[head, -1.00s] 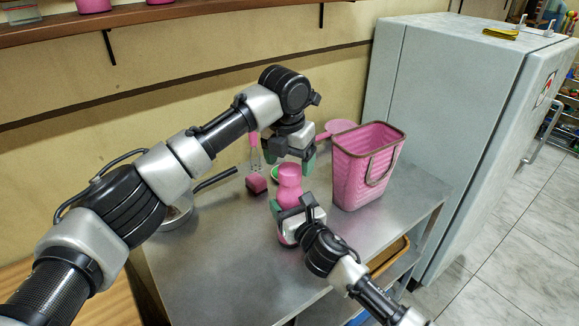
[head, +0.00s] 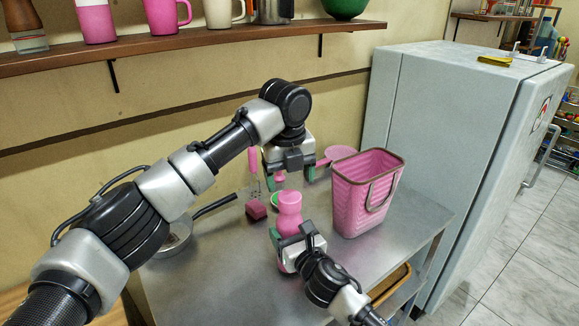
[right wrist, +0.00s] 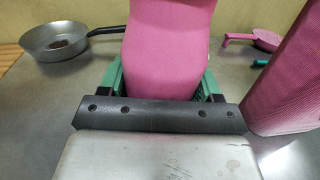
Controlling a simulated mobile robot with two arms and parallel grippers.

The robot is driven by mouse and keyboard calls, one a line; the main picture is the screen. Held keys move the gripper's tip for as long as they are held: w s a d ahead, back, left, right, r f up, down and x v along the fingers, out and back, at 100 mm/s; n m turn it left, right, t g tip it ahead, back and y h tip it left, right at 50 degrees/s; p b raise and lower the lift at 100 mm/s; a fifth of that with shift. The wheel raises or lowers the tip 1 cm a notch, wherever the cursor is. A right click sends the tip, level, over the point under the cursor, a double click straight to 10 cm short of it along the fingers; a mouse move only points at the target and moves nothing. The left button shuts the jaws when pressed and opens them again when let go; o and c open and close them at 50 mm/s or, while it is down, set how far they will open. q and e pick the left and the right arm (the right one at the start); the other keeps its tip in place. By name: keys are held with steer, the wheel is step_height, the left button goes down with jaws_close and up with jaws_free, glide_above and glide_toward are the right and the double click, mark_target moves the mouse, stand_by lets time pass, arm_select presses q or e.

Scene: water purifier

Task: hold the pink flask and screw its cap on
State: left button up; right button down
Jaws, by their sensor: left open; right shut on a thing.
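The pink flask (head: 289,212) stands upright on the metal table, with a narrow waist below its top. My right gripper (head: 291,237) is shut around the flask's body; the green fingers flank the flask (right wrist: 167,50) in the right wrist view. My left gripper (head: 290,180) is open above and slightly behind the flask, pointing down. A small pink piece (head: 280,177) shows between its fingers; I cannot tell whether it is the cap or lies behind. The flask's top is cut off in the right wrist view.
A pink basket (head: 368,185) stands close to the right of the flask. A pink ladle-like item (head: 341,153) is behind the basket. The table front is clear.

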arm_select(q)
steer(key=n, duration=0.4)
steer(key=shift+r, duration=0.2)
steer(key=n, duration=0.6)
steer(key=shift+r+n, duration=0.15)
steer(key=shift+n, duration=0.25)
steer(key=n, duration=0.4)
steer(key=shift+r, duration=0.15)
steer(key=n, duration=0.4)
steer(key=shift+r+n, duration=0.1)
steer(key=shift+n, duration=0.2)
steer(key=n, duration=0.4)
steer(key=shift+r+g, duration=0.15)
steer(key=shift+g, duration=0.15)
steer(key=n, duration=0.6)
steer(key=shift+r+y, duration=0.2)
steer(key=shift+y, duration=0.1)
steer(key=n, duration=0.4)
steer(key=shift+r+n, duration=0.1)
steer(key=shift+n, duration=0.2)
steer(key=n, duration=0.5)
steer(key=shift+r+n, duration=0.15)
steer(key=shift+n, duration=0.25)
